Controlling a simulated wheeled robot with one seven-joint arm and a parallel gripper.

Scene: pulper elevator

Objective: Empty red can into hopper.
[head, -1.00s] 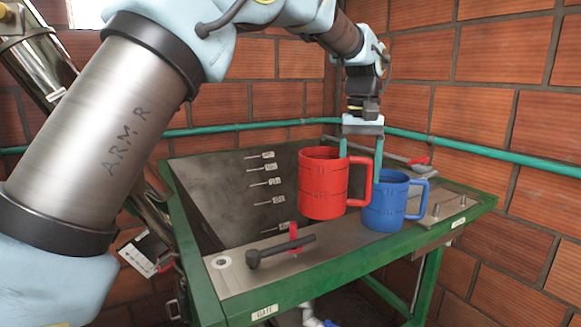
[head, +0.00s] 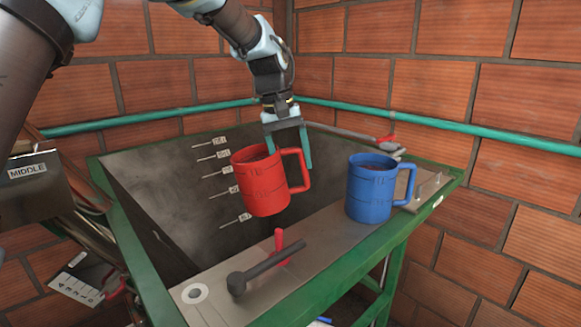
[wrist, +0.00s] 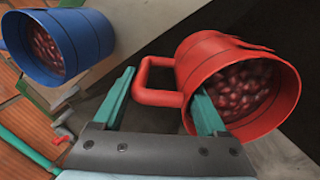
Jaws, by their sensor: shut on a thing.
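The red can (head: 262,184) is a mug-shaped can with a side handle. It hangs in the air over the near side of the hopper, slightly tilted. In the wrist view the red can (wrist: 230,80) holds dark red cherries (wrist: 243,90). My gripper (head: 289,158) is shut on the red can, with one finger inside its rim and the other outside beyond the handle; it also shows in the wrist view (wrist: 160,100). The hopper (head: 165,185) is a grey, slope-walled bin with a green frame and level labels on its inner wall. Its bottom is hidden.
A blue can (head: 371,188), also with cherries inside, stands on the metal ledge (head: 335,225) right of the red can. A black lever (head: 262,272) and a red handle (head: 279,243) sit on the ledge in front. A teal pipe (head: 450,124) runs along the brick wall.

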